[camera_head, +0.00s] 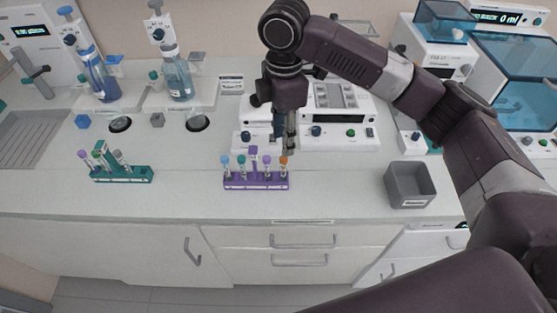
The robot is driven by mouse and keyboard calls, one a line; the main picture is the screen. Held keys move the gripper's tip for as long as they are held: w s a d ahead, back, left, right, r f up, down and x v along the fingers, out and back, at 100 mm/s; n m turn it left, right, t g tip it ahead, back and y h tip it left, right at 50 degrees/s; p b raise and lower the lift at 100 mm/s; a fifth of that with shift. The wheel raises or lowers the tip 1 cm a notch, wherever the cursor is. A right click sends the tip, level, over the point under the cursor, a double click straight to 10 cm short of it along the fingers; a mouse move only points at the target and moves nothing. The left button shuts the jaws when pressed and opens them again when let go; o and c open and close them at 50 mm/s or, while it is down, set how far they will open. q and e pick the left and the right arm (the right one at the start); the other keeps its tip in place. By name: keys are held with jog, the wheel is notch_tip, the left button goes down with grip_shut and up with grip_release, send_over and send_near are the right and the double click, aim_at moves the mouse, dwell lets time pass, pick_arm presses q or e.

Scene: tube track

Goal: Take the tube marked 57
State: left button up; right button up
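A purple rack (256,186) stands near the counter's front edge and holds several capped tubes. Their caps are blue (225,160), teal (241,159), purple (266,160) and orange (284,160). A green rack (133,175) further left also holds tubes. The number 57 cannot be read on any tube at this size. My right gripper (284,145) points down just behind and above the right end of the purple rack. Its fingers are small and dark here, so I cannot tell whether they are open or shut. My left gripper is not in view.
A grey bin (410,184) stands on the right of the counter. White instruments (342,125) line the back behind my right gripper. Two blue bottles (178,75) (99,78) stand at the back left. The counter between the two racks is clear.

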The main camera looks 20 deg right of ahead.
aim_at(283, 158)
jog(key=shift+s+f+p, duration=0.3)
jog(key=shift+s+f, duration=0.35)
jog(key=shift+s, duration=0.2)
notch_tip(283, 158, down, 2)
jog(key=shift+s+a+f+p, duration=0.1)
jog(key=shift+s+f+p, duration=0.05)
jog(key=shift+p, duration=0.55)
jog(key=f, duration=0.2)
jog(key=shift+w+f, duration=0.3)
jog(key=shift+f, duration=0.3)
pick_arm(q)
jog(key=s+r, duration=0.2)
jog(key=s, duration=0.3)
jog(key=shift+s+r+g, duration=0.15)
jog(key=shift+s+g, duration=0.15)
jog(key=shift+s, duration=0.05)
pick_arm(e)
grip_shut()
